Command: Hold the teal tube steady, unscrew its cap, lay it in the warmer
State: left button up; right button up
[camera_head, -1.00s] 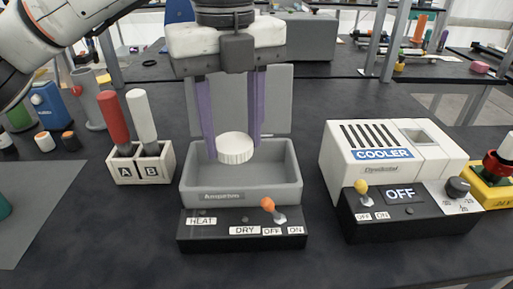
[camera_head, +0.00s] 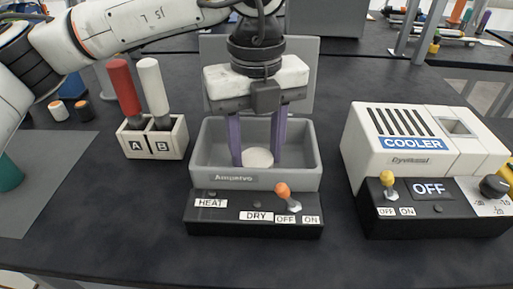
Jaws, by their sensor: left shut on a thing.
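My left gripper (camera_head: 258,160) reaches down into the open grey warmer (camera_head: 292,181). Its purple fingers are shut on a round white cap (camera_head: 258,157), held inside the box, low between its walls. I cannot tell whether the cap touches the floor of the warmer. The warmer's lid (camera_head: 300,75) stands open at the back. A teal object (camera_head: 9,174), perhaps the tube, shows at the left edge on a grey mat, mostly cut off by the frame. My right gripper is not in view.
A holder marked A and B (camera_head: 152,145) with red and white handles stands left. A white cooler (camera_head: 415,150) reading OFF stands right.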

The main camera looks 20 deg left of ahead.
pick_arm(q)
jog(key=shift+f, duration=0.15)
jog(key=o, duration=1.2)
jog(key=shift+c, duration=0.2)
